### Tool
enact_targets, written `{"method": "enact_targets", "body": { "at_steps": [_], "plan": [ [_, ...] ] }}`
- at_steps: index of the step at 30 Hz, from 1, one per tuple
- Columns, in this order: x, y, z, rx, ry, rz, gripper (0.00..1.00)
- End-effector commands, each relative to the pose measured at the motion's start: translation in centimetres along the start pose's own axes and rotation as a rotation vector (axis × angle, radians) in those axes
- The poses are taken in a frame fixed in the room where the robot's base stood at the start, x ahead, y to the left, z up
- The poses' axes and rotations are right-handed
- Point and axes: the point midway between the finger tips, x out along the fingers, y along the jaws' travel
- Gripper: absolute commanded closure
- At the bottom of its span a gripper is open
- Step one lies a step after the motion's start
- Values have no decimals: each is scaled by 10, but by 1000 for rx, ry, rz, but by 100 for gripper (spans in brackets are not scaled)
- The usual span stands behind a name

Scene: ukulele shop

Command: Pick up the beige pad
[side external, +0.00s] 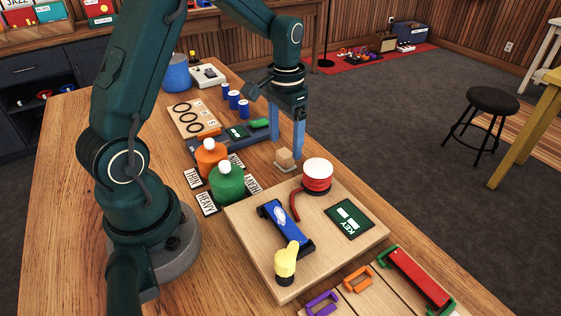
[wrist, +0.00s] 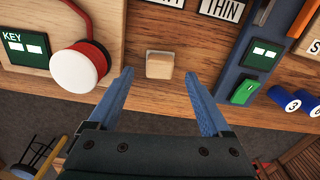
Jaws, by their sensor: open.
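The beige pad (side external: 285,157) is a small rounded block sitting on a thin light base on the wooden table, behind the red and white round button. In the wrist view the beige pad (wrist: 160,65) lies ahead of the fingers, near the middle between them. My gripper (side external: 288,150) points down over the table with its two blue fingers apart. In the wrist view my gripper (wrist: 163,75) is open and empty, with one finger on each side of the pad's line. I cannot tell the exact height of the fingertips.
A red and white button (side external: 317,174) stands close by on a wooden board (side external: 285,278) with a KEY plate (side external: 348,218). Orange (side external: 210,160) and green (side external: 228,183) knobbed pots stand to the left. A blue-grey bar (side external: 250,137) lies behind the pad. The table's right edge is near.

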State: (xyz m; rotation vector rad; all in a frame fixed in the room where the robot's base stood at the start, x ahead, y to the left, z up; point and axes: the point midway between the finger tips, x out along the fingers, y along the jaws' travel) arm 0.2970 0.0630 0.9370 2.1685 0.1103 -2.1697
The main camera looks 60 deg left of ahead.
Motion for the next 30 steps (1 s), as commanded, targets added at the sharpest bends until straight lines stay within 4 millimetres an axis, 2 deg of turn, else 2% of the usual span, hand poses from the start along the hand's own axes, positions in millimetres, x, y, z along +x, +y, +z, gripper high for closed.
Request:
{"method": "enact_targets", "body": {
  "at_steps": [3,9,19,25,26,30],
  "plan": [
    [16,1,2,1,-5,1,18],
    [37,1,1,1,-3,1,18],
    [42,1,1,2,0,0,18],
    [42,1,1,2,0,0,94],
    [41,1,1,2,0,0,99],
    [41,1,0,2,0,0,99]
  ]
}}
